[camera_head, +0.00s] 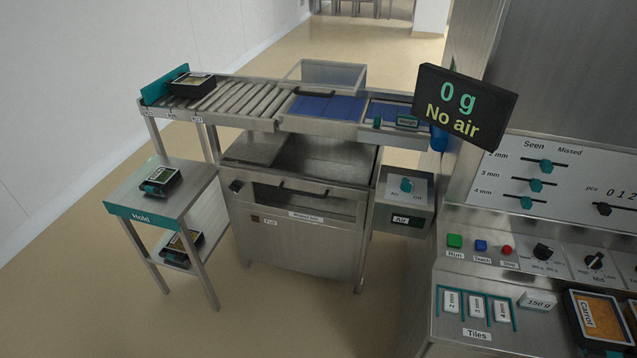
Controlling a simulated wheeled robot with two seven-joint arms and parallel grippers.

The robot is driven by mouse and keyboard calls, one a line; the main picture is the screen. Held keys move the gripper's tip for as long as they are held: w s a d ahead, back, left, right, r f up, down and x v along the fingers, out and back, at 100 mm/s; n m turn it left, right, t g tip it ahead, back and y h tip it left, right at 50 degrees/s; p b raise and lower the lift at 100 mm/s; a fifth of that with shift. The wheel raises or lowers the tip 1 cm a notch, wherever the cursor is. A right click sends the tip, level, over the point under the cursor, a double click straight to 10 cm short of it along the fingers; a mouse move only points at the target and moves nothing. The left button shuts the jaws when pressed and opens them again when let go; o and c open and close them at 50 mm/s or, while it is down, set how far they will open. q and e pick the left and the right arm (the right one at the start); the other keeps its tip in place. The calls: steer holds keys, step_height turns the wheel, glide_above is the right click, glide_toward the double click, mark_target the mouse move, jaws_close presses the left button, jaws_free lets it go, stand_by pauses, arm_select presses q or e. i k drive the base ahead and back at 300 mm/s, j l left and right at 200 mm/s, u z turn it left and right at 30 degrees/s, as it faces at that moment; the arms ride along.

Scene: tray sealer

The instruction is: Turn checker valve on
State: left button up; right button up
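The air valve is a teal knob (406,185) on a grey metal box (396,208) labelled "Air", at the right end of the sealing machine (295,239). Small position labels sit on either side of the knob; their lettering is too small to read surely, and I cannot tell which one the knob points to. A black display (464,110) above it reads "0 g" and "No air". Neither of my grippers is in view.
A control console (510,236) with buttons, sliders and dials stands close on the right, beside the valve box. A roller conveyor (235,101) runs along the back. A side table (178,205) labelled "Hold" with black trays stands left. Floor in front is clear.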

mark_target(407, 186)
steer(key=i+j, duration=0.3)
steer(key=i+j+z, duration=0.5)
steer(key=j+z, duration=0.25)
steer(key=j, duration=0.2)
